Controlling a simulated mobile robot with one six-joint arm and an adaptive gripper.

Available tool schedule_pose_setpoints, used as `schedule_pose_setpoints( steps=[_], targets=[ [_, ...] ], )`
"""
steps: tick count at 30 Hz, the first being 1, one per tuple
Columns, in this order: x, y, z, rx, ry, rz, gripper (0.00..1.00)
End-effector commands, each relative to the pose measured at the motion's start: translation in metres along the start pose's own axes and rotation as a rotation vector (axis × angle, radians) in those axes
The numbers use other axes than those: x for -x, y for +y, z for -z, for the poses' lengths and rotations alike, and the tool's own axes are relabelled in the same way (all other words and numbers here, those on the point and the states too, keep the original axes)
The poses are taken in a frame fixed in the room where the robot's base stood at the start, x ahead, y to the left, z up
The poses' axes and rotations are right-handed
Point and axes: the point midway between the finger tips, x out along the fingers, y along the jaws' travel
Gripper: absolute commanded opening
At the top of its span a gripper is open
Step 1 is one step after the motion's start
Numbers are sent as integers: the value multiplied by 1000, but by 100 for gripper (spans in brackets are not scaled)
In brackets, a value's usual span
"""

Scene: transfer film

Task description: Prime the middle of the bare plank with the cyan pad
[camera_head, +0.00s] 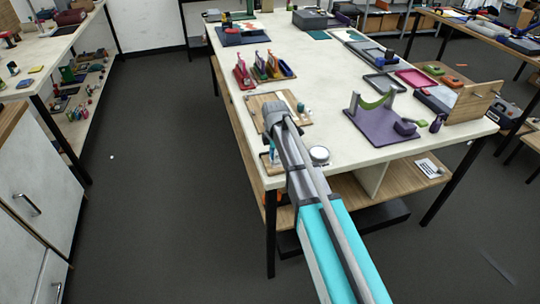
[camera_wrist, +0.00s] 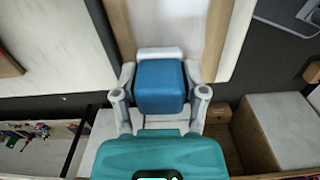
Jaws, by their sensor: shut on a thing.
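My gripper (camera_wrist: 160,100) is shut on a blue block-shaped pad (camera_wrist: 160,88) in the wrist view, with a pale grey part showing at its far edge. Beyond the pad, a pale beige plank (camera_wrist: 165,22) runs up the picture, with browner wood on both sides. Whether the pad touches the plank cannot be told. In the head view a wooden board (camera_head: 257,101) lies on the table's left side, partly hidden by my arm. My gripper's fingers and the pad are not clear there.
The white table (camera_head: 345,138) carries a rack of coloured tools (camera_head: 265,68), a purple mat with a green arch stand (camera_head: 383,125), and a round silver tin (camera_head: 319,155) near the front edge. Small bottles (camera_head: 301,107) stand on the board. Open floor (camera_head: 160,190) lies left.

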Motion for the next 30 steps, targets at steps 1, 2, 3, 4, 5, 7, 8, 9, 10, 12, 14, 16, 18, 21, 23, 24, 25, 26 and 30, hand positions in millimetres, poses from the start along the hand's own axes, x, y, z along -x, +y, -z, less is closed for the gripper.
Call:
schedule_pose_setpoints(
  steps=[1,2,3,4,5,7,8,9,10,12,14,16,18,21,23,24,25,26,30],
  targets=[
    [0,0,-4,-1,-1,0,18],
    [0,0,-5,-1,-1,0,18],
    [-1,0,-7,0,-1,0,18],
    [-1,0,-8,0,-1,0,18],
    [-1,0,-10,0,-1,0,18],
    [-1,0,-11,0,-1,0,18],
    [-1,0,-11,0,-1,0,18],
    [-1,0,-12,0,-1,0,18],
    [-1,0,-12,0,-1,0,18],
    [-1,0,-12,0,-2,0,18],
    [-1,0,-12,0,-2,0,18],
    [-1,0,-12,0,-2,0,18],
    [-1,0,-12,0,-2,0,18],
    [-1,1,-15,-1,-2,0,18],
    [0,1,-18,-1,-2,0,18],
    [0,1,-20,-2,-2,0,18],
    [0,1,-22,-2,-2,0,18],
    [0,1,-23,-2,-2,0,18],
    [0,2,-32,-1,-2,0,18]
  ],
)
